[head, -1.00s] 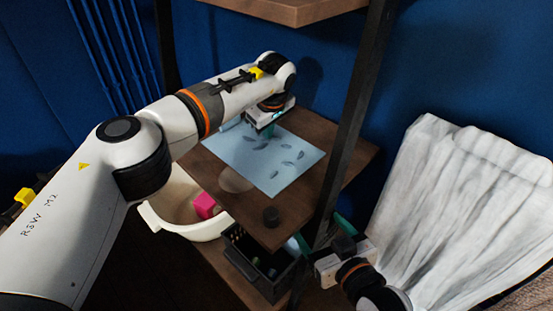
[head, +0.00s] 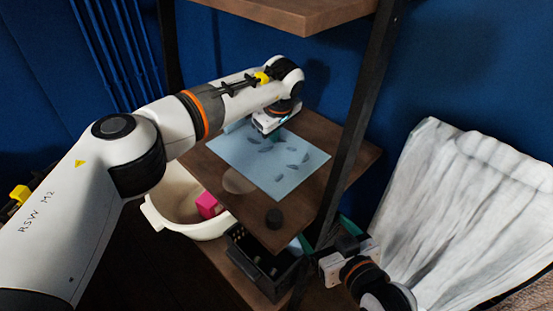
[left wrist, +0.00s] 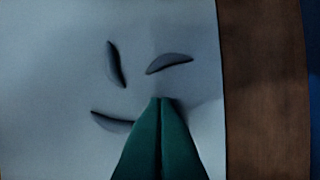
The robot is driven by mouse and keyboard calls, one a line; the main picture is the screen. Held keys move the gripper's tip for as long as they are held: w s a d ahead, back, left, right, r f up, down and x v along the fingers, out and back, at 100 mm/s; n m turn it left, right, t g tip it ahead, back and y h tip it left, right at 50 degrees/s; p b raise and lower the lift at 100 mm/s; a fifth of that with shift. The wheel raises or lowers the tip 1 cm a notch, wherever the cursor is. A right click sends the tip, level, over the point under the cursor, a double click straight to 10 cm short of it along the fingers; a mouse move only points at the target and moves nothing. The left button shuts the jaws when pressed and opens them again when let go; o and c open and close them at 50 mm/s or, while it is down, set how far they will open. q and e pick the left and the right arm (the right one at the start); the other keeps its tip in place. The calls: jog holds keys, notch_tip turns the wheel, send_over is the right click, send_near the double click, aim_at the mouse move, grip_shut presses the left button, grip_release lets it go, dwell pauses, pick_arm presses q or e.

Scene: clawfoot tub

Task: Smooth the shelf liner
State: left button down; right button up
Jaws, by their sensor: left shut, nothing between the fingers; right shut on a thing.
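The shelf liner (head: 268,172) is a pale blue sheet with several dark leaf marks, lying on the brown wooden shelf (head: 325,132). In the left wrist view the liner (left wrist: 60,70) looks mostly flat, with the bare wood beyond its right edge. My left gripper (head: 268,130) is over the liner's far part in the head view. Its green fingertips (left wrist: 161,100) are together and empty, at or just above the sheet; I cannot tell if they touch. My right gripper (head: 328,238) is at the shelf's dark front post (head: 350,140) and appears shut on it; its fingertips are partly hidden.
Below are a white tub (head: 165,216) with a pink block (head: 207,205) and a black crate (head: 262,272). A white draped cloth (head: 450,220) hangs at right.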

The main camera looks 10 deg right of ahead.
aim_at(292, 153)
pick_arm(q)
jog(key=shift+s+d+f, duration=0.15)
jog(key=shift+s+d, duration=0.05)
jog(key=shift+s, duration=0.05)
pick_arm(e)
jog(key=shift+w+r, duration=0.1)
jog(key=shift+r, duration=0.45)
pick_arm(q)
jog(key=shift+s+d, duration=0.1)
pick_arm(e)
jog(key=shift+f, duration=0.2)
pick_arm(q)
jog(key=shift+s+d, duration=0.65)
jog(key=shift+s, duration=0.05)
pick_arm(e)
jog(key=shift+s+d+f, duration=0.15)
jog(key=shift+s+d, duration=0.15)
jog(key=shift+d, duration=0.1)
jog(key=shift+s, duration=0.1)
pick_arm(q)
jog(key=shift+s+d+p, duration=0.35)
jog(key=shift+s, duration=0.4)
pick_arm(e)
jog(key=shift+s+d+f+g+h, duration=0.1)
jog(key=shift+s+f+g+h, duration=0.1)
jog(key=shift+s+f+g, duration=0.25)
jog(key=shift+s+d+f+g+h, duration=0.1)
jog(key=shift+s+f+g+h, duration=0.1)
jog(key=shift+f+g, duration=0.35)
